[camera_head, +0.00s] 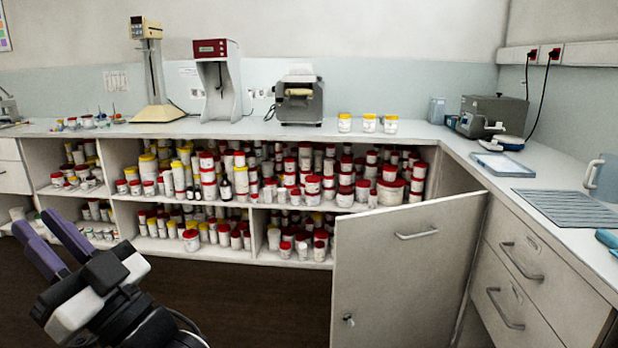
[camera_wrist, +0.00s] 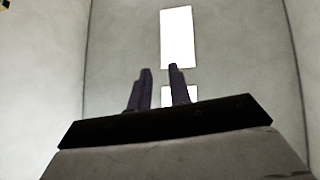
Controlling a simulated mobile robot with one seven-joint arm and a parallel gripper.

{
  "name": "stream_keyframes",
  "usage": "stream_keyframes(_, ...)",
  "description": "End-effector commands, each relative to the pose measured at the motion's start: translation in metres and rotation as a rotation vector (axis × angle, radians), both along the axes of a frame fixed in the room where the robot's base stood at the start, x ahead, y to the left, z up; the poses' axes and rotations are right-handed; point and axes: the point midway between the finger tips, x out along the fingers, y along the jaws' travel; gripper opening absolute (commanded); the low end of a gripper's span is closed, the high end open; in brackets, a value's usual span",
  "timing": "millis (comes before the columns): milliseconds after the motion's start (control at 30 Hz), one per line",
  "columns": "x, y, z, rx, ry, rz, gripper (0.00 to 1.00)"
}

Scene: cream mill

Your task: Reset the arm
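My gripper (camera_head: 34,223) is at the lower left of the head view, raised in front of the shelves, with its two purple fingers pointing up and to the left. The fingers also show in the wrist view (camera_wrist: 159,70). They stand apart with a clear gap and nothing between them, so my gripper is open and empty. The wrist view faces a pale wall or ceiling with bright white panels (camera_wrist: 177,38). No object is near the fingertips there.
A cabinet door (camera_head: 405,275) stands open at the centre right. Shelves (camera_head: 125,197) hold many red- and yellow-lidded jars. The counter (camera_head: 420,131) bears machines and three yellow-lidded jars (camera_head: 368,123). Drawers (camera_head: 530,262) are at right. Dark floor (camera_head: 250,305) is clear before the shelves.

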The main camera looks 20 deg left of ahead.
Motion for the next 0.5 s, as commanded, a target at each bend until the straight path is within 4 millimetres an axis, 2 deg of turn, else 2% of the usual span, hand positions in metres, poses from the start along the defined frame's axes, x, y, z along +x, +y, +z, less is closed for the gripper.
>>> stream_keyframes(200,-0.016,-0.002,-0.003,0.011,-0.011,0.029,0.20)
stream_keyframes(400,-0.020,-0.003,-0.002,0.015,-0.015,0.034,0.20)
stream_keyframes(500,-0.022,-0.009,0.008,0.054,-0.035,0.001,0.20)
